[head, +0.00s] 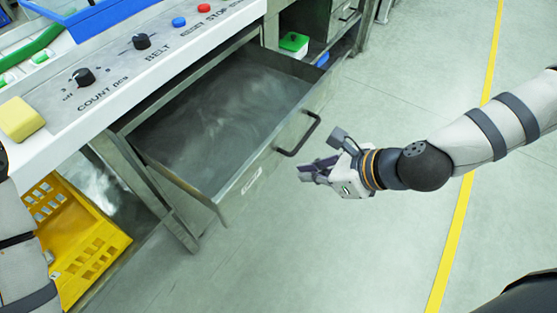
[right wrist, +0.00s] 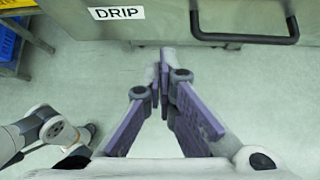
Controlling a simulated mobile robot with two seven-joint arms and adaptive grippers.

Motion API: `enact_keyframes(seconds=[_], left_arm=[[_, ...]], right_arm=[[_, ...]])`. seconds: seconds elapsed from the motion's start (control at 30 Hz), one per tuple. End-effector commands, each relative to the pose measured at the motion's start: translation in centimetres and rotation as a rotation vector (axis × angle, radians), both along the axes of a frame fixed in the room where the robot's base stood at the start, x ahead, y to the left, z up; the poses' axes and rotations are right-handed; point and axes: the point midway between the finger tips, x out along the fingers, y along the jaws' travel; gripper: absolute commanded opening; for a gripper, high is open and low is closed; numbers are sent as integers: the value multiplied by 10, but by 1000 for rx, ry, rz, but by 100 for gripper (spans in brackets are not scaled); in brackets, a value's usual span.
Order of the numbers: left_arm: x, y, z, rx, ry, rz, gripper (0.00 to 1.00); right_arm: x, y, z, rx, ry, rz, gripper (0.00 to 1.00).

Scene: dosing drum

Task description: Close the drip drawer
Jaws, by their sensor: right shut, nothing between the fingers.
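The drip drawer (head: 222,115) is a grey metal drawer pulled well out from under the control panel in the head view. It looks empty. Its dark bar handle (head: 300,135) is on the front face, beside a white label. In the right wrist view the label reads DRIP on the drawer front (right wrist: 165,18), and the handle (right wrist: 245,38) is at the upper right. My right gripper (head: 306,171) is shut and empty, in front of the drawer front and apart from it, just below the handle. Its purple fingers (right wrist: 160,75) meet at the tips. My left gripper is out of view.
The white control panel (head: 110,70) with knobs and buttons lies above the drawer. A yellow crate (head: 95,250) stands at the lower left. A shelf with a green-and-white box (head: 293,44) is behind the drawer. The floor to the right, with a yellow line (head: 462,200), is clear.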

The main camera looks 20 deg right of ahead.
Motion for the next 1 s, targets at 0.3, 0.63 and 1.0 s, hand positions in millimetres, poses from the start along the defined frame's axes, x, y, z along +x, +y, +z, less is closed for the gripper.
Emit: enact_keyframes(seconds=[0.3,0.63,1.0], left_arm=[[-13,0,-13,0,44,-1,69],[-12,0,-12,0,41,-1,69],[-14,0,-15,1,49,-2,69]], right_arm=[[40,32,-26,-1,-6,5,0],[54,42,-26,-1,-5,1,0],[61,48,-27,-2,-3,2,0]])
